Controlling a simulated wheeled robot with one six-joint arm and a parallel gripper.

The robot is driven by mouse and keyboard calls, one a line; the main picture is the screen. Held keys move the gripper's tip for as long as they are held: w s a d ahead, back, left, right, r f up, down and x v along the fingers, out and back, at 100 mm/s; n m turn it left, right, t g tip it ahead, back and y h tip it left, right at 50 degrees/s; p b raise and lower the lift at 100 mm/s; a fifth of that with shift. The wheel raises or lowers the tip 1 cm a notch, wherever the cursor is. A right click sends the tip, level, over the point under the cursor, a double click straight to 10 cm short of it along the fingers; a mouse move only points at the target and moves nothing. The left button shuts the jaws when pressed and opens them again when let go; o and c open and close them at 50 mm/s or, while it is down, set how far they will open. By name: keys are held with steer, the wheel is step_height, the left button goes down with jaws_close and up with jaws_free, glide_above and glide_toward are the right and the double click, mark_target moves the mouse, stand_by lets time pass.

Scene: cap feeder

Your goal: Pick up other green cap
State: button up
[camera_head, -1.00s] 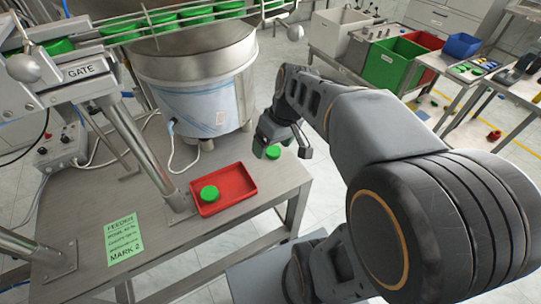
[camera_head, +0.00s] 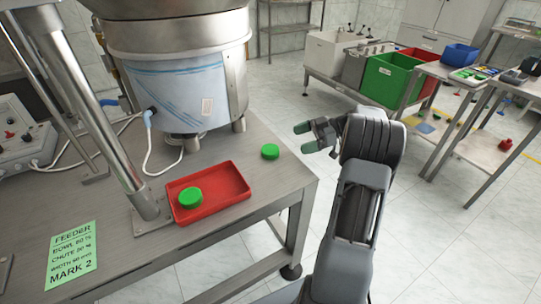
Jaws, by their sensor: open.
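One green cap (camera_head: 270,152) lies on the bare metal table (camera_head: 262,187), behind and right of the red tray. Another green cap (camera_head: 190,197) sits in the left part of the red tray (camera_head: 236,169). My gripper (camera_head: 302,137) is open and empty, with green fingertips pointing left. In the picture it is to the right of the loose cap and a little above it, apart from it. How high it is over the table edge I cannot tell.
The steel feeder bowl (camera_head: 180,75) stands behind the tray. A metal post (camera_head: 105,150) rises left of the tray. A green label (camera_head: 73,254) lies at the front left. Green (camera_head: 391,79) and red bins stand at the back right. Open floor lies right of the table.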

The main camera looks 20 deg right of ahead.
mark_target(269, 149)
steer(key=b+x, duration=0.1)
steer(key=x, duration=0.8)
steer(key=shift+w+a+b, duration=0.15)
steer(key=shift+a+b, duration=0.15)
steer(key=shift+b, duration=0.05)
steer(key=c, duration=1)
